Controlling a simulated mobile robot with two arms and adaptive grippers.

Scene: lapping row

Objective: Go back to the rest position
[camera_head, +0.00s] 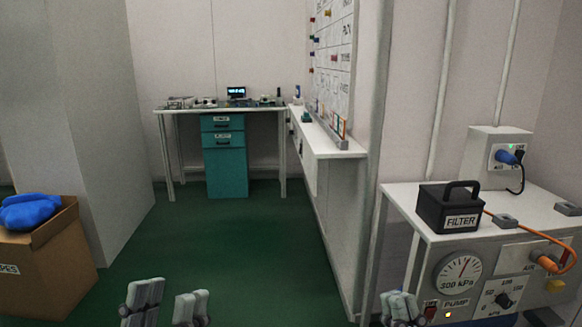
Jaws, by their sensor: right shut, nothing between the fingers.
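My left gripper (168,300) shows at the bottom edge, left of the middle. Its two grey fingers stand apart with green floor visible between them, and it is open and empty. My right gripper (402,306) shows at the bottom edge, right of the middle, in front of the pump unit's left side. Its fingers are together and it holds nothing. The rest of both arms is out of view.
A pump unit (405,200) with a black filter box (451,207) stands at the right. A cardboard box (45,270) with blue cloth (38,211) is at the left. A bench (178,110) and teal drawers (224,157) stand far back. Green floor (220,245) between is clear.

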